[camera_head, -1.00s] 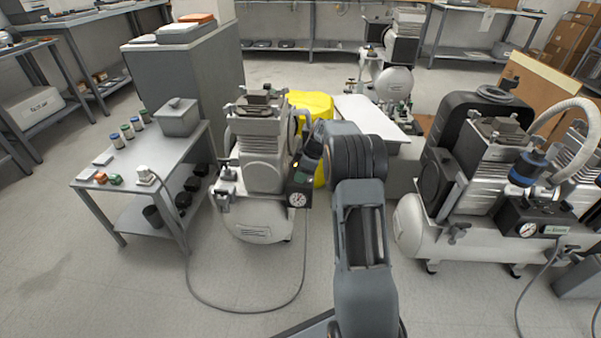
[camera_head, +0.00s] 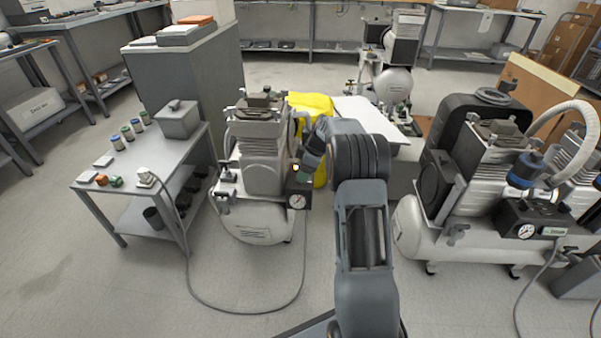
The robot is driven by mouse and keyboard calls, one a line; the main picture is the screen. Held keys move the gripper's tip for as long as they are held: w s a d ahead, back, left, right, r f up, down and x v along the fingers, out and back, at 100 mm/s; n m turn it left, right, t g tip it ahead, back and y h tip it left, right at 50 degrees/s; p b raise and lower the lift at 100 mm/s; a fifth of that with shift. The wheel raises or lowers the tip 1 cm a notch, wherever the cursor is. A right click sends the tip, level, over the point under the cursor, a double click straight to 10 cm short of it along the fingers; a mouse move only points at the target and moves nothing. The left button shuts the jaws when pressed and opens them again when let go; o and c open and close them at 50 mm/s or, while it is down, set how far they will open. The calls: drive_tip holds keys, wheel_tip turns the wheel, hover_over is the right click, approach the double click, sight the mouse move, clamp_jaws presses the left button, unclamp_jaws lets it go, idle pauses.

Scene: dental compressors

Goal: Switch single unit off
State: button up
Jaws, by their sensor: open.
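The single compressor unit (camera_head: 262,160) stands on the floor left of centre, with a grey motor head on a white tank (camera_head: 255,222). Its black control box (camera_head: 297,187) is on its right side, with a round pressure gauge (camera_head: 297,201) on the front. My arm reaches up from the bottom, and my gripper (camera_head: 303,174) is open right at the top of this box. The fingertips are small and dark, and they partly hide the box top. I cannot tell whether they touch it. The switch itself is not clearly visible.
A grey side table (camera_head: 135,185) with small jars and a box stands to the left. A larger twin compressor (camera_head: 480,195) stands to the right. A hose (camera_head: 235,311) loops on the floor in front of the single unit. A yellow item (camera_head: 312,103) is behind it.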

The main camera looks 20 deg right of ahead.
drive_tip(key=p+v, duration=0.3)
drive_tip(key=v, duration=0.8)
drive_tip(key=shift+d+r+p, duration=0.15)
drive_tip(key=shift+r+p, duration=0.05)
drive_tip(key=shift+p, duration=0.1)
drive_tip(key=s+a+r+m+h+p, duration=0.1)
drive_tip(key=s+a+r+m+p, duration=0.15)
drive_tip(key=a+r+p, duration=0.35)
drive_tip(key=s+a+r+m+p, duration=0.1)
drive_tip(key=s+r+p, duration=0.35)
drive_tip(key=r, duration=0.45)
drive_tip(key=s+a+r+m+h+p, duration=0.1)
drive_tip(key=s+a+r+m+p, duration=0.15)
drive_tip(key=a+r+p, duration=0.35)
drive_tip(key=s+a+r+m+h+p, duration=0.1)
drive_tip(key=s+a+r+m+p, duration=0.1)
drive_tip(key=s+r+p, duration=0.5)
drive_tip(key=s+a+r+m+t+p, duration=0.1)
drive_tip(key=s+r+m+p, duration=0.3)
drive_tip(key=s+r+p, duration=0.4)
drive_tip(key=s+a, duration=0.1)
drive_tip(key=s, duration=0.2)
drive_tip(key=shift+s+a+h+p, duration=0.15)
drive_tip(key=shift+a+h+p, duration=0.25)
